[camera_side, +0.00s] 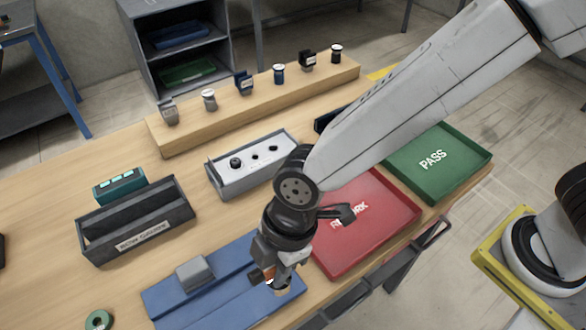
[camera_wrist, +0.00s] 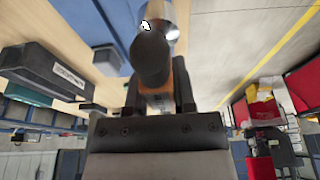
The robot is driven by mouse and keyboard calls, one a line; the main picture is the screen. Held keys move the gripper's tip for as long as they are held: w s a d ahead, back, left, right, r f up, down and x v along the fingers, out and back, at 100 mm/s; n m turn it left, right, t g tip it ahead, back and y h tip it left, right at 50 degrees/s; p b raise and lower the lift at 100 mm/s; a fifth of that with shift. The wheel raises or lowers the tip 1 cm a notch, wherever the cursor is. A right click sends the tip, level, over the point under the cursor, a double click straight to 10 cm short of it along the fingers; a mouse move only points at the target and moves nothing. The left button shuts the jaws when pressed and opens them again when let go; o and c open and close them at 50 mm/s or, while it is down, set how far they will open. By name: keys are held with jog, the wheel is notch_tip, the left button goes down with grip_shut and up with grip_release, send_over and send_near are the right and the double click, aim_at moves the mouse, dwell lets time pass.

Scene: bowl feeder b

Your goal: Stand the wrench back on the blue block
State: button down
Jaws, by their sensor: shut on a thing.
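My gripper (camera_side: 276,268) is over the right part of the blue block (camera_side: 170,303) in the side view. It is shut on the wrench (camera_side: 262,275), which shows orange and dark parts. In the wrist view the wrench (camera_wrist: 150,58) sits between the two dark fingers of my gripper (camera_wrist: 158,96), with a dark rounded end, a silver part and an orange and white body. The blue block (camera_wrist: 88,18) lies behind it there. Whether the wrench touches the block cannot be told. My gripper hides part of the block.
A grey piece (camera_side: 195,272) stands on the blue block's left part. A red REWORK tray (camera_side: 345,258) is close on the right, and a green PASS tray (camera_side: 468,157) lies beyond. A dark labelled bin (camera_side: 137,236) and a grey-white box (camera_side: 250,180) stand behind.

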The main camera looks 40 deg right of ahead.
aim_at(267, 279)
jog(key=shift+w+a+f, duration=0.4)
jog(key=shift+f, duration=0.15)
jog(key=shift+w+a+f, duration=0.15)
jog(key=shift+f, duration=1.7)
jog(key=shift+f, duration=0.15)
jog(key=shift+c, duration=2.2)
grip_release()
jog(key=v, duration=1.2)
